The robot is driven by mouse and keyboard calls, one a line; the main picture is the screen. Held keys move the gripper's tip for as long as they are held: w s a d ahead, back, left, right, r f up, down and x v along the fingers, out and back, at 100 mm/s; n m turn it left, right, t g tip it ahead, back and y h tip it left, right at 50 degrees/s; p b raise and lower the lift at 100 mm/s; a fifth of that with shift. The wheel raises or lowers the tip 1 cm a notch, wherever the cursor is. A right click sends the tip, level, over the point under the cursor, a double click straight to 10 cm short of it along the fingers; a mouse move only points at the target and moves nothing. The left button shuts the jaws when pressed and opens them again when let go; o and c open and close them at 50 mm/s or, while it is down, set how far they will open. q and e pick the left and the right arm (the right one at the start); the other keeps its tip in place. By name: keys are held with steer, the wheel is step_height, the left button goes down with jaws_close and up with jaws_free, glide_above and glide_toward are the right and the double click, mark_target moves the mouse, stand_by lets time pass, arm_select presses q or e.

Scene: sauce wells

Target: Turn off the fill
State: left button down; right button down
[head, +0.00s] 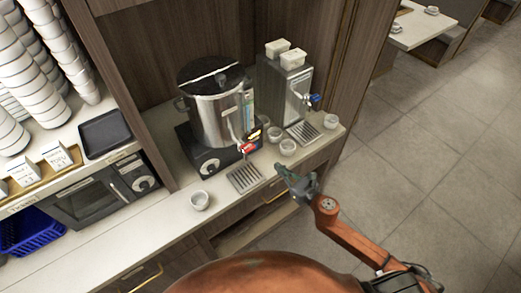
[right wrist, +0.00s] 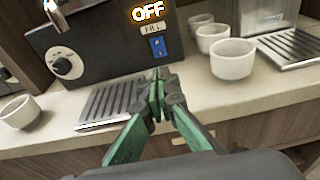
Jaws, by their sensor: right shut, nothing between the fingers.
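The fill switch (right wrist: 157,47) is a small blue rocker under a "FILL" label (right wrist: 153,28) on the dark front panel of the urn base (right wrist: 95,50). Glowing "OFF" lettering (right wrist: 147,12) shows just above the label. In the head view the steel urn (head: 215,112) stands on this base on the counter; I cannot make out the switch there. My right gripper (right wrist: 160,85) is shut and empty, its tips just below the switch and apparently in front of the panel. It also shows in the head view (head: 284,172), at the counter's front edge. My left gripper is not in view.
A drip tray (right wrist: 112,102) lies before the urn base, left of my gripper. A white cup (right wrist: 232,62) and other cups stand at right. A second dispenser (head: 287,90) is beside the urn. The counter front (head: 165,235) is mostly clear.

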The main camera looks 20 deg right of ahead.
mark_target(256, 145)
steer(key=x, duration=0.8)
steer(key=r+x, duration=0.1)
steer(key=x, duration=0.4)
steer(key=shift+w+r+p, duration=0.1)
steer(key=shift+w+p, duration=0.1)
steer(key=shift+p, duration=0.2)
